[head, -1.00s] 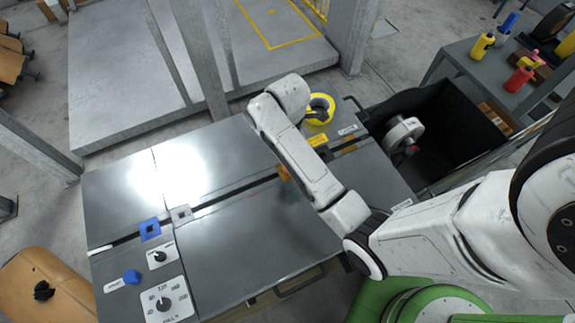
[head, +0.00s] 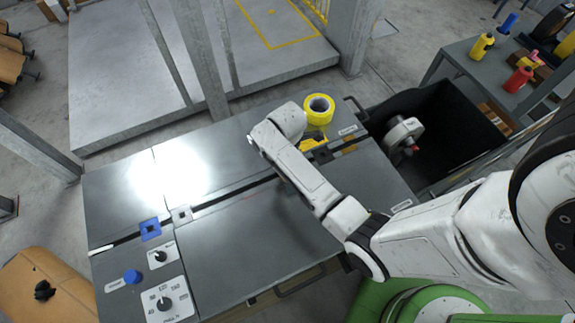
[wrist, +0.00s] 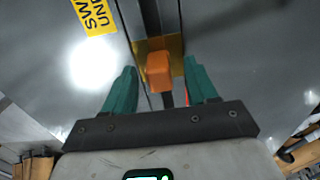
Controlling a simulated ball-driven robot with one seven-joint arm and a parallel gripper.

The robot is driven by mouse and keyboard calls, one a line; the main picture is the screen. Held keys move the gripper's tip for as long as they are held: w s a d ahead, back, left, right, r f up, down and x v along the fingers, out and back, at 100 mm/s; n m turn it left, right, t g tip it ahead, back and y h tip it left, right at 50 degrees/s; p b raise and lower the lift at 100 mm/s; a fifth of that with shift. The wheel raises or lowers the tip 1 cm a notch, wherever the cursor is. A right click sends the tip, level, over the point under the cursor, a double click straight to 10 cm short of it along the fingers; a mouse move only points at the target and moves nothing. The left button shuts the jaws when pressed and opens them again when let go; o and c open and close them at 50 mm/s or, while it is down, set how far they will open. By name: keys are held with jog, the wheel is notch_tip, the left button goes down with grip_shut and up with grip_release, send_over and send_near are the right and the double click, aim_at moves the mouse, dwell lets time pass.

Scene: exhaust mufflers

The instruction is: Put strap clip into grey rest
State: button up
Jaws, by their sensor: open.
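In the wrist view, an orange block (wrist: 159,72), which looks like the strap clip, sits on a gold square plate (wrist: 174,47) at the dark slot. My gripper (wrist: 158,75) is open, with its teal fingers on either side of the block and gaps showing on both sides. Whether the block is level with the fingertips or below them is unclear. In the head view, my arm hides the block and gripper. A small grey square holder (head: 182,214), likely the grey rest, sits on the slot at the left of the machine top.
A blue square holder (head: 150,229) is just left of the grey one. A yellow tape roll (head: 319,108) stands at the far edge. Knob panels (head: 165,303) lie front left. A black bin (head: 440,125) is at right. Much of the metal top (head: 235,245) is clear.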

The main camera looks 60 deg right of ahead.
jog(key=shift+f, duration=0.8)
jog(key=c, duration=1)
jog(key=shift+r, duration=0.1)
